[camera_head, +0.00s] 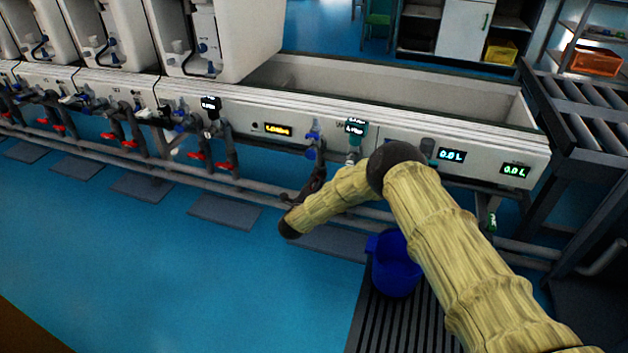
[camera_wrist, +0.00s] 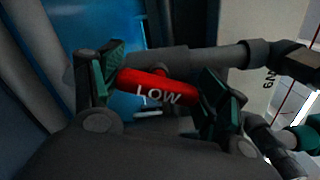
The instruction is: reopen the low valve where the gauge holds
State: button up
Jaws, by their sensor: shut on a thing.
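In the wrist view a red valve handle (camera_wrist: 152,87) marked LOW lies between the two green-padded fingers of my gripper (camera_wrist: 160,82), which is shut on it. The handle lies nearly crosswise in the picture, beside a grey pipe (camera_wrist: 215,57). In the head view my gripper (camera_head: 314,184) is at the pipework under the bench front, partly hidden by my arm, and the LOW handle cannot be made out there. A teal gauge (camera_head: 355,129) with a small lit display sits above it on the bench front. Another gauge (camera_head: 210,104), dark, is farther left; both readings are too small to read surely.
Several red handles (camera_head: 196,154) hang on the pipes at left. An orange display (camera_head: 278,130) and two displays reading 0.0 L (camera_head: 452,155) are on the bench front. A blue bucket (camera_head: 395,265) stands on a dark grate (camera_head: 405,325).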

jog(key=n+p, duration=0.1)
jog(key=n, duration=0.3)
jog(key=shift+n, duration=0.3)
jog(key=shift+f, duration=0.1)
dwell(0.4)
jog(key=o, duration=1)
jog(key=v, duration=1.2)
jog(key=shift+n, duration=0.3)
